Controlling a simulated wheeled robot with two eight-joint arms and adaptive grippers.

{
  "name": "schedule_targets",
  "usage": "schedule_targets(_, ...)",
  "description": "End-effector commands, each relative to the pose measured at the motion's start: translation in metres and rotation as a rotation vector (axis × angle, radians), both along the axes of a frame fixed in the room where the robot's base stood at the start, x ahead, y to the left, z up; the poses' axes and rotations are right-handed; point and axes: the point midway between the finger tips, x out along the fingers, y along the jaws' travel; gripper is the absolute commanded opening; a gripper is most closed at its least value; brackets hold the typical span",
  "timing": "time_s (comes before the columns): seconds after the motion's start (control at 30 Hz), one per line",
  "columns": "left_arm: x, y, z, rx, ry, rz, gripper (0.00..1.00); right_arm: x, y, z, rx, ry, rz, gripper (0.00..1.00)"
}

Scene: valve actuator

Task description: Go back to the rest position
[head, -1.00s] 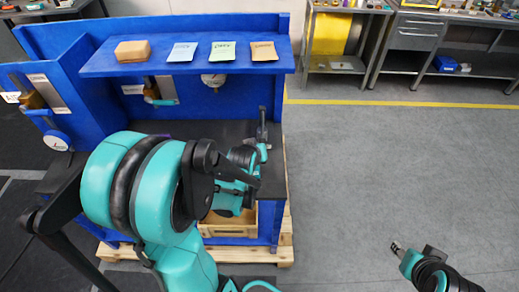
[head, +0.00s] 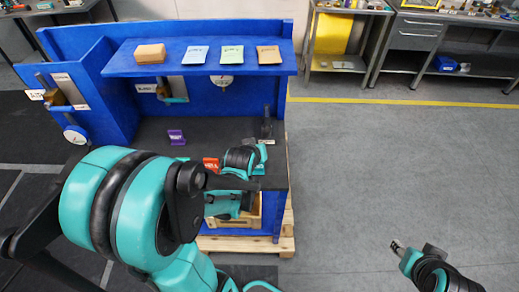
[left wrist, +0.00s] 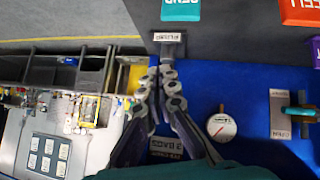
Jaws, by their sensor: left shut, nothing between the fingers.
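My left arm (head: 110,205) reaches over the dark worktop of the blue bench. My left gripper (head: 267,112) is at the worktop's right side, empty. In the left wrist view its fingers (left wrist: 168,72) come together at the tips, with nothing visible between them. A small labelled plate (left wrist: 168,38) lies just beyond the tips; I cannot tell the gap. My right gripper (head: 396,246) is low over bare floor at the right, too small to show its jaws.
A purple block (head: 176,137) and a red block (head: 211,164) stand on the worktop. The blue shelf (head: 110,64) overhangs it, with a valve (head: 174,90) and gauge (head: 222,82) below. The grey floor (head: 390,165) right of the bench is clear.

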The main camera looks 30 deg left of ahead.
Motion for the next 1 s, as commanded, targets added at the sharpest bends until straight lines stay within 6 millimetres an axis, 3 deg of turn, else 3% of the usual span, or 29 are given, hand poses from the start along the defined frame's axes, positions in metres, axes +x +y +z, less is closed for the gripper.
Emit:
schedule_targets(0.7, -0.001, -0.002, 0.0, 0.002, 0.003, -0.007, 0.0, 0.0, 0.0, -0.002, 0.0, 0.0, 0.0, 0.4)
schedule_targets(0.87, -0.012, -0.027, 0.001, 0.029, 0.039, -0.083, 0.0, 0.0, 0.0, -0.016, 0.0, 0.0, 0.0, 0.4)
schedule_targets(1.0, -0.038, -0.065, 0.003, 0.078, 0.099, -0.214, 0.0, 0.0, 0.0, -0.037, 0.0, 0.0, 0.0, 0.4)
